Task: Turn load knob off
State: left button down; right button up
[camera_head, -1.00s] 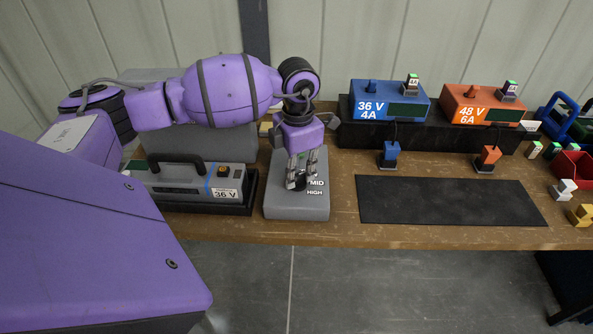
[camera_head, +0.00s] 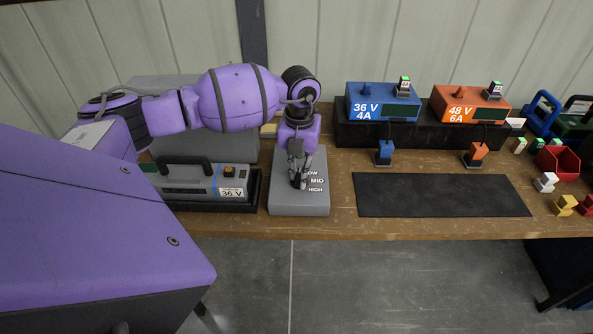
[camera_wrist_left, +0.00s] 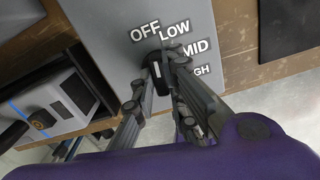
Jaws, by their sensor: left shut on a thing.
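The load knob (camera_wrist_left: 155,73) is black with a white mark and sits on a grey box (camera_head: 298,206). White labels OFF, LOW, MID and HIGH fan around it in the left wrist view; I cannot tell for certain which one its mark points at. My left gripper (camera_head: 299,183) reaches down over the box, its two fingers on either side of the knob and shut on it. In the head view the fingers hide most of the knob and the OFF label. My right gripper is not in view.
A grey 36 V battery (camera_head: 205,180) with a black handle stands left of the box. Blue (camera_head: 384,112) and orange (camera_head: 470,113) chargers stand on a black shelf at the back right. A black mat (camera_head: 440,195) lies clear on the bench. A red bin (camera_head: 560,163) is far right.

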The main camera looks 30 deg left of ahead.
aim_at(299, 173)
pick_arm(q)
jog(key=shift+n, duration=0.8)
jog(key=c, duration=1.8)
grip_release()
jog(key=shift+o, duration=0.2)
notch_tip(299, 173, up, 12)
